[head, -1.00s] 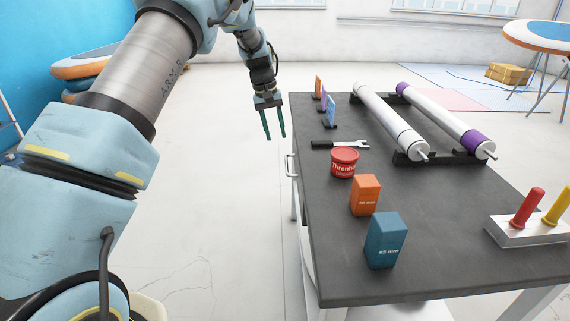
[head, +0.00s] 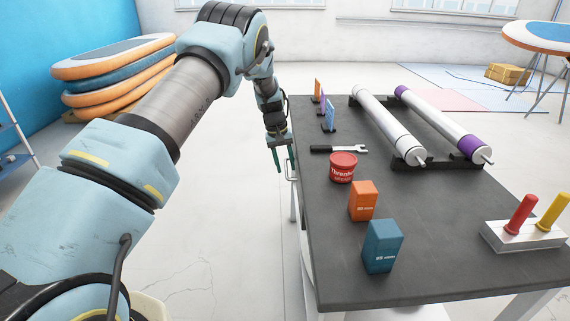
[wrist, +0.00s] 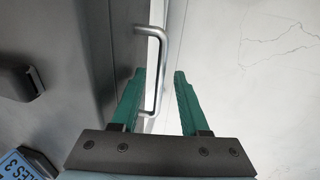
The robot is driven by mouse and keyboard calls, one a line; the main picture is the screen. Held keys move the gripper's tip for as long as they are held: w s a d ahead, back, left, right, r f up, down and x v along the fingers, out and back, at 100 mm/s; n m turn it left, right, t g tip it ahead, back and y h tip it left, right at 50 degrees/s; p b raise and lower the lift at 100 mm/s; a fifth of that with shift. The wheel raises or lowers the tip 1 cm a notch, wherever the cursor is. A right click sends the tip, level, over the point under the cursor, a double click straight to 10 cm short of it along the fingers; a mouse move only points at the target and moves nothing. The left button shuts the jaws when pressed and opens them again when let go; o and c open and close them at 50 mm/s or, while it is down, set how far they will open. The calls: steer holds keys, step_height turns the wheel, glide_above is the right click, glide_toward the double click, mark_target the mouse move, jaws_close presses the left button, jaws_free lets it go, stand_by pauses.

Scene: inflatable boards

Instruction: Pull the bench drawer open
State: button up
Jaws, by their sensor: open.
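The bench (head: 430,255) has a dark top and white sides. Its drawer handle, a silver bar (wrist: 161,65), stands out from the bench's left side in the wrist view. The drawer front is seen edge-on, as a narrow pale strip beside the handle, and looks closed. My gripper (head: 284,166) is at the bench's left edge, low beside the handle, with its green fingers open. In the wrist view the handle shows between the two fingers (wrist: 160,76), nearer the left one. I cannot tell whether either finger touches it.
On the bench top are a wrench (head: 340,149), a red tub (head: 342,167), orange (head: 363,200) and teal (head: 383,246) boxes, small upright cards (head: 329,115) and two rollers (head: 440,122) on a rack. The floor left of the bench is clear.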

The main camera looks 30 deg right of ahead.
jaws_close()
stand_by(0.3)
stand_by(1.1)
